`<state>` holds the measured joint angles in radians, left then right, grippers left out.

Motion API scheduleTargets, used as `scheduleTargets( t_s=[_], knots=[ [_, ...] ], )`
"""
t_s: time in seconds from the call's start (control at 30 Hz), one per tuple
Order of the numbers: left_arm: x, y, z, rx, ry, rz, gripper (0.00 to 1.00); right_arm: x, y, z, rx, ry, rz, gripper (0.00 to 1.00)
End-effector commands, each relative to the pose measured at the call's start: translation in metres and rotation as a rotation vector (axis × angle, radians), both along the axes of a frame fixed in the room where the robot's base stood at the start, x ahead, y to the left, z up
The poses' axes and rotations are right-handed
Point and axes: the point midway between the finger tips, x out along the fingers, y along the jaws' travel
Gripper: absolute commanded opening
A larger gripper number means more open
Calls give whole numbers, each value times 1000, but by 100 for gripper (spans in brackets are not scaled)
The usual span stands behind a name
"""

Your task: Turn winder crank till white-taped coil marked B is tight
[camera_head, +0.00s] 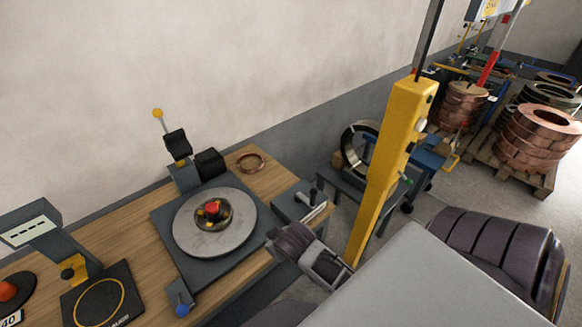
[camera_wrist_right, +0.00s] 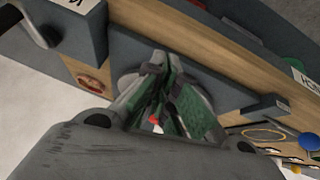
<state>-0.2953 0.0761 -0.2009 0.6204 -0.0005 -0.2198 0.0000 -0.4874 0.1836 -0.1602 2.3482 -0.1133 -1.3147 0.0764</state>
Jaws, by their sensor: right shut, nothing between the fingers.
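A winder stands on the wooden bench, with a pale round turntable (camera_head: 213,222) and a red-topped hub (camera_head: 211,208). I cannot make out white tape or a B. My right gripper (camera_wrist_right: 158,62) is shut and empty, its green-padded fingers in front of the turntable in the wrist view. My left gripper is not in view.
A scale-like device (camera_head: 60,245) and a dark pad with a yellow ring (camera_head: 97,300) fill the left bench. A yellow post (camera_head: 385,165) rises beside the bench's right end. Copper coils (camera_head: 535,140) on pallets stand farther right on open floor.

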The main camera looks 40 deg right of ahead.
Motion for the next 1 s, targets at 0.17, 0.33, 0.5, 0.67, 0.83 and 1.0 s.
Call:
scheduleTargets(
  t_s=[0.17, 0.33, 0.5, 0.67, 0.83, 1.0],
  knots=[
    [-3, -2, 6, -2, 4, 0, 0, 54, -4, 66, -62, -255, 12, 0],
    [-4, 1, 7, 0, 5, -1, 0, 95, 0, 114, -106, -475, 46, 0],
    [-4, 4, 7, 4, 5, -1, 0, 126, 11, 160, -140, -677, 107, 0],
    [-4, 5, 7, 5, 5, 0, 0, 147, 27, 200, -165, -853, 185, 0],
    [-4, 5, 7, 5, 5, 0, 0, 162, 49, 237, -189, -1022, 292, 0],
    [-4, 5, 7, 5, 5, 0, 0, 168, 74, 269, -208, -1172, 422, 0]
  ],
)
